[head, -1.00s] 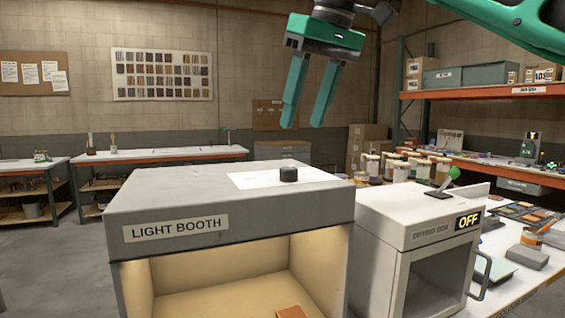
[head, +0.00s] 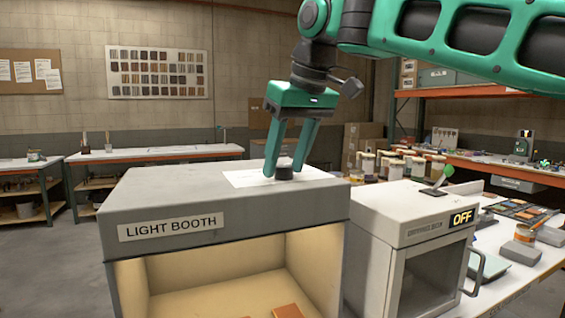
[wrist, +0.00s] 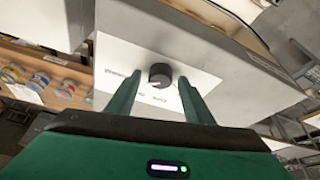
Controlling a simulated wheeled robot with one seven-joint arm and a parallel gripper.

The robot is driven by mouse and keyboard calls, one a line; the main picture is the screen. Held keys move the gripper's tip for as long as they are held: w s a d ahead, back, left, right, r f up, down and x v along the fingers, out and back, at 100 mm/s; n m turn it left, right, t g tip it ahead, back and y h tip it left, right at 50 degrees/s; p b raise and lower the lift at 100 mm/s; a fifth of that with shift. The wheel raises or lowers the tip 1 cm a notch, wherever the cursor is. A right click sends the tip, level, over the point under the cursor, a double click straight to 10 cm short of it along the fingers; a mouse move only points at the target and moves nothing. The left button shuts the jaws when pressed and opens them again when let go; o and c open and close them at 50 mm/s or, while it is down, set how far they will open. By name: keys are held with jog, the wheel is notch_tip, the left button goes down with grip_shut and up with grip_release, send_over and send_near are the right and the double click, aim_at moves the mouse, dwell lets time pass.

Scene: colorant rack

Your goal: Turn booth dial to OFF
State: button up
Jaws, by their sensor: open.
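The booth dial is a small black knob (head: 284,165) on a white label plate (head: 240,178) on top of the grey light booth (head: 135,205). In the wrist view the dial (wrist: 160,75) has a pale pointer mark and sits just beyond and between my fingertips. The printing on the plate (wrist: 135,70) is too small to read. My gripper (head: 287,175) is open, pointing down, with its green fingers on either side of the dial. I cannot tell whether the fingers touch it.
A lit opening shows in the booth front, with an orange block (head: 287,311) inside. To the right stands a white cabinet (head: 385,215) with an "OFF" display (head: 461,218) and a green-knobbed lever (head: 448,171). Several jars (head: 400,162) stand behind it.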

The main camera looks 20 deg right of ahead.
jog(key=c, duration=1)
jog(key=shift+n, duration=0.5)
jog(key=shift+w+d+r+n+g+y, duration=0.15)
jog(key=shift+n+y, duration=0.25)
jog(key=shift+n, duration=0.55)
jog(key=shift+n+g+y, duration=0.15)
jog(key=shift+n+y, duration=0.25)
jog(key=shift+n, duration=0.55)
jog(key=shift+w+d+r+n+g+y, duration=0.1)
jog(key=shift+n+g+y, duration=0.25)
jog(key=shift+n, duration=0.8)
jog(key=shift+w+n+g+y, duration=0.1)
jog(key=shift+n+g+y, duration=0.2)
jog(key=shift+n, duration=0.85)
jog(key=n+g, duration=0.1)
jog(key=n, duration=0.2)
jog(key=n+g, duration=0.1)
jog(key=n, duration=0.3)
jog(key=shift+w+g+y, duration=0.2)
jog(key=shift+g+y, duration=0.05)
jog(key=shift+g, duration=0.1)
jog(key=n+g, duration=0.1)
jog(key=n, duration=0.2)
jog(key=n+g, duration=0.1)
jog(key=n, duration=0.2)
jog(key=shift+w+h, duration=0.1)
jog(key=shift+h, duration=0.3)
